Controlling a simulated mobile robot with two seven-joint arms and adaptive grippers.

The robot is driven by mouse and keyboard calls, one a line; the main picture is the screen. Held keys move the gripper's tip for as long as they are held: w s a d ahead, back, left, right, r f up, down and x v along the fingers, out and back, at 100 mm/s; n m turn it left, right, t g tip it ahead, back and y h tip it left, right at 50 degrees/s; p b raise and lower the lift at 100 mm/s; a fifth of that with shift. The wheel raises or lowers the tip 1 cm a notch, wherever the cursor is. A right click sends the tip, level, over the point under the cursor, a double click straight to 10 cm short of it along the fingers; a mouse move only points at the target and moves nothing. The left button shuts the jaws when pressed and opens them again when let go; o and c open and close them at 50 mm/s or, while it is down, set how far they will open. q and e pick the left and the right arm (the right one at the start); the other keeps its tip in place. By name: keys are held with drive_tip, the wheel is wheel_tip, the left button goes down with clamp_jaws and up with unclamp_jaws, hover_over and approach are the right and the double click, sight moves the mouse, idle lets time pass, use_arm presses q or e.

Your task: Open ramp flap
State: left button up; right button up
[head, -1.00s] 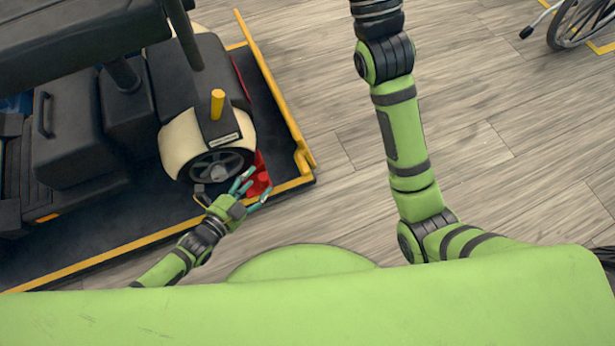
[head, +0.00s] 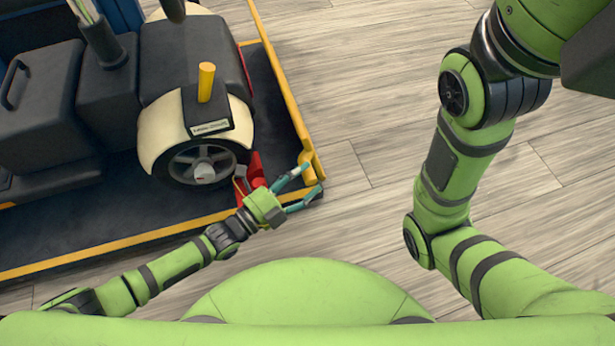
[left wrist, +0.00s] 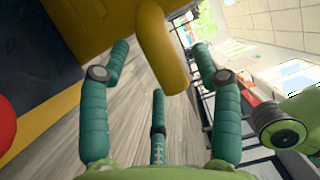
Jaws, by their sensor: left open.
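The yellow ramp flap (head: 278,75) runs along the right edge of the dark platform (head: 60,235). A thick rounded yellow handle (head: 310,160) is at its near corner. My left gripper (head: 312,180) is at this corner, its teal fingers spread. In the left wrist view the handle (left wrist: 160,42) hangs between the open fingertips (left wrist: 162,62); I cannot tell whether they touch it. My right arm rises on the right, and its gripper is out of view.
A black and cream scooter (head: 205,130) stands on the platform, its wheel close to my left gripper. A red part (head: 256,168) lies beside the wheel. The wooden floor (head: 370,110) to the right of the flap is clear.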

use_arm(q)
drive_tip(key=shift+x, duration=0.9)
